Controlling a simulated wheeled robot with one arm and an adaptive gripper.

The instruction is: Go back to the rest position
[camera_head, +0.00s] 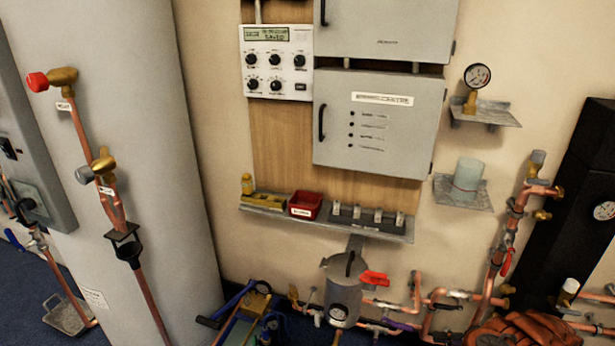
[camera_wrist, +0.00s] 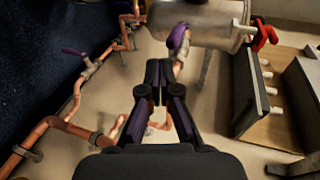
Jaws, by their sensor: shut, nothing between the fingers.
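My gripper (camera_wrist: 158,72) shows in the wrist view, its dark fingers together and nothing between them. It points toward the wall and pipework, just below a silver canister (camera_wrist: 205,18). A purple handle (camera_wrist: 178,38) lies close beyond the fingertips, to their right; I cannot tell the exact gap. I do not make out my arm or gripper in the head view. There the silver canister (camera_head: 344,287) stands at the bottom middle, with a red handle (camera_head: 374,279) at its right.
Copper pipes (camera_wrist: 60,122) run left of my gripper, with a purple valve handle (camera_wrist: 74,52). A shelf (camera_wrist: 244,95) stands at the right; the head view shows a red bin (camera_head: 305,205) there. A tall grey cylinder (camera_head: 140,120) stands left. Orange-brown gloves (camera_head: 525,328) lie bottom right.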

